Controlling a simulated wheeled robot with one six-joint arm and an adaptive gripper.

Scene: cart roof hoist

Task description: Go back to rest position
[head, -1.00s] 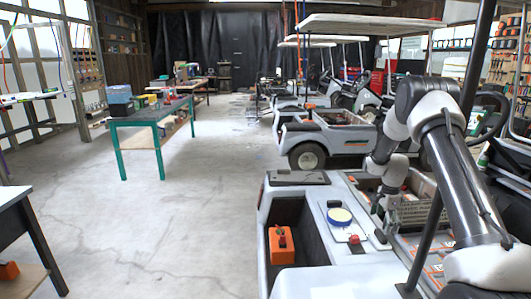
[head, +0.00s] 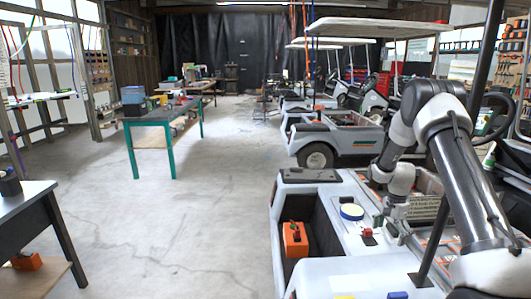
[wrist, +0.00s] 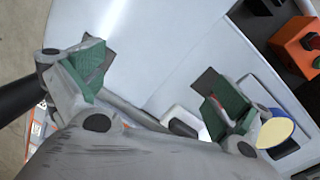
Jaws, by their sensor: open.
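My arm reaches over the pale grey cart (head: 340,268) at the right in the head view. My gripper (wrist: 157,85) is open in the wrist view, with its green-padded fingers spread wide and nothing between them. White cart body lies beneath it. In the head view my gripper is small and partly lost against the cart, so its gap to the surface is hard to tell. A yellow-topped blue round thing (head: 352,211) sits on the cart, left of my gripper.
A grey crate (head: 424,207) stands on the cart beside my arm. A dark post (head: 440,232) rises in front. A dark table (head: 22,209) is at the left edge, and a green-legged table (head: 160,115) stands farther back. The concrete floor between is clear.

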